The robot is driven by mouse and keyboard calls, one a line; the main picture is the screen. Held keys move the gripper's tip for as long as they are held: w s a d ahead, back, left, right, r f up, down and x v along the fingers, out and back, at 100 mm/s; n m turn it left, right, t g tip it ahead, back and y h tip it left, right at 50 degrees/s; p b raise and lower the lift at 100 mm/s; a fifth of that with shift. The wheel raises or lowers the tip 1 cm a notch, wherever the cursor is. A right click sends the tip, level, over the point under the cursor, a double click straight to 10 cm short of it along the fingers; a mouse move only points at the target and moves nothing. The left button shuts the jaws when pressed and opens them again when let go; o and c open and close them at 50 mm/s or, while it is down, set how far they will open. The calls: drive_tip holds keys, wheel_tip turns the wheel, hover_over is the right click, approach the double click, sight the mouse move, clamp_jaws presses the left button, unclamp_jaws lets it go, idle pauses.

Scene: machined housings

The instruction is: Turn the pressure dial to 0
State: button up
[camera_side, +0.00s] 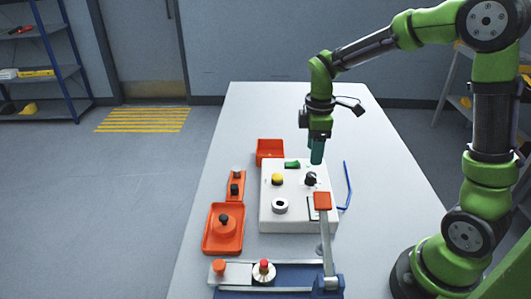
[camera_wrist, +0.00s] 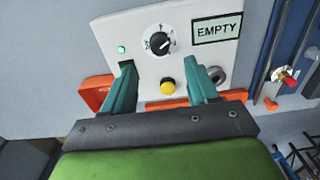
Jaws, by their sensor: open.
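The pressure dial is a black knob (camera_wrist: 159,43) on a white panel box (camera_wrist: 188,50), with small marks and digits around it. Its white pointer and the digits are too small to read surely. In the side view the black knob (camera_side: 310,179) stands on the right part of the box top (camera_side: 298,213). My gripper (camera_side: 316,160) is above the box near the knob, pointing down. In the wrist view my gripper (camera_wrist: 159,64) has its two teal fingers spread wide with nothing between them. The knob shows just beyond the fingertips, apart from them.
A yellow button (camera_side: 278,179), a green part (camera_side: 292,164) and a white ring (camera_side: 280,206) are on the box. An "EMPTY" label (camera_wrist: 217,28) is beside the dial. Orange trays (camera_side: 270,148) and a toggle clamp (camera_side: 325,240) stand close around. The table's far end is clear.

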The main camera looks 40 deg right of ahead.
sight(311, 174)
wheel_tip(311, 174, down, 8)
drive_tip(key=shift+f, duration=0.1)
idle(0.4)
drive_tip(key=c, duration=1)
drive_tip(key=shift+c, duration=0.2)
